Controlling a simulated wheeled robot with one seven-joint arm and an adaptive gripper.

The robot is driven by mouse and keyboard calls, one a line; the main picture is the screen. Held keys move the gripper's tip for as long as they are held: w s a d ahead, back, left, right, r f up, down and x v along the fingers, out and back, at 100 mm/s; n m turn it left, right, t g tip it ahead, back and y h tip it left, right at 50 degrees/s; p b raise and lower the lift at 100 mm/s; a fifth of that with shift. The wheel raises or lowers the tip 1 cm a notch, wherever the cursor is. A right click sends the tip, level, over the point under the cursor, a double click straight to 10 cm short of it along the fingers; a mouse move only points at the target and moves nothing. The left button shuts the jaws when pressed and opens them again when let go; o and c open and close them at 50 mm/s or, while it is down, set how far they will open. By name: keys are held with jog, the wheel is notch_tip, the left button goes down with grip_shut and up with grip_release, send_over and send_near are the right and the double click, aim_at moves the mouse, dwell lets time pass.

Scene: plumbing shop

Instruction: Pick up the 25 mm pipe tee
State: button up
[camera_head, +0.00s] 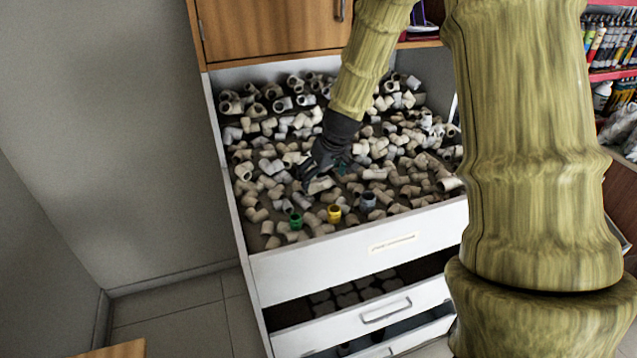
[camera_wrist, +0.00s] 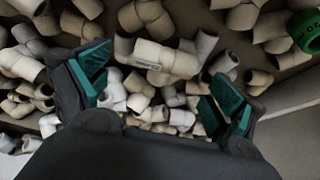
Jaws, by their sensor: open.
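My gripper (camera_head: 322,178) is open over the drawer of pipe fittings. In the wrist view its teal-padded fingers stand wide apart, with nothing held between them. A pale beige fitting (camera_wrist: 160,58) with small dark printing lies just beyond the fingertips, near the middle; it looks like a tee, but its size marking is unreadable. It also shows below the gripper in the head view (camera_head: 320,185). A green fitting (camera_head: 296,220), a yellow fitting (camera_head: 334,213) and a grey fitting (camera_head: 368,200) stand near the drawer front. The green one shows at the wrist view's right edge (camera_wrist: 308,30).
Many loose beige and grey fittings crowd the white drawer (camera_head: 350,250) around the gripper. Its front wall and sides rise around them. A wooden cabinet door (camera_head: 270,28) stands above the drawer's back. Lower drawers (camera_head: 370,315) are partly open.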

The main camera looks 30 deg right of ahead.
aim_at(316, 180)
jog(key=x, duration=0.4)
jog(key=shift+w+a+r+p, duration=0.2)
jog(key=shift+w+p, duration=0.1)
jog(key=shift+s+d, duration=0.1)
jog(key=shift+s, duration=0.1)
jog(key=shift+w+f, duration=0.15)
jog(key=shift+f, duration=0.05)
jog(key=shift+c, duration=0.2)
jog(key=c, duration=1)
